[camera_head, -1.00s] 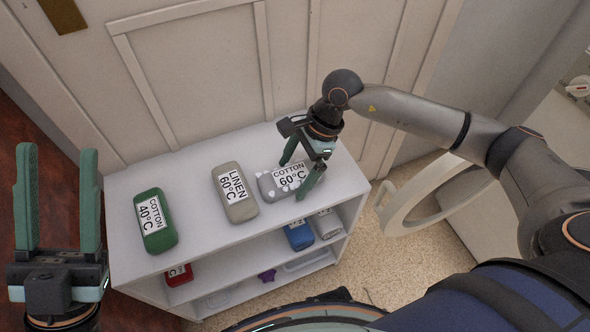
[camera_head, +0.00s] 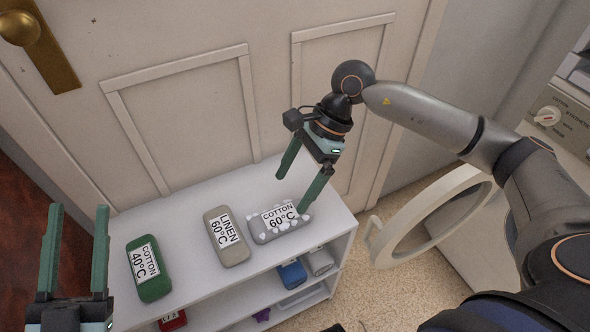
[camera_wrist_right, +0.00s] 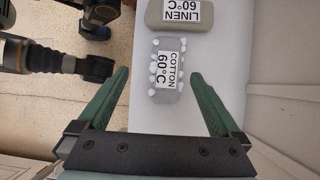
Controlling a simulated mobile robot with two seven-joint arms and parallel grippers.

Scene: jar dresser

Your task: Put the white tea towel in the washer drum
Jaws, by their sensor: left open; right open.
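No plainly white tea towel stands out in either view. On the white shelf unit's top lie a green case (camera_head: 149,268) labelled COTTON 40°C, a beige case (camera_head: 226,236) labelled LINEN 60°C and a grey, white-bumped case (camera_head: 279,221) labelled COTTON 60°C. My right gripper (camera_head: 292,192) is open and empty above the grey case, which shows beyond its fingers in the wrist view (camera_wrist_right: 167,72). My left gripper (camera_head: 78,210) is open and empty at the left. The washer's round door (camera_head: 430,215) stands open at the right; its drum is hidden.
The shelf unit (camera_head: 190,215) stands against a panelled door (camera_head: 190,110) with a brass handle (camera_head: 20,28). Its lower shelves hold a blue item (camera_head: 292,272), a grey-white item (camera_head: 319,261) and a red item (camera_head: 172,321).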

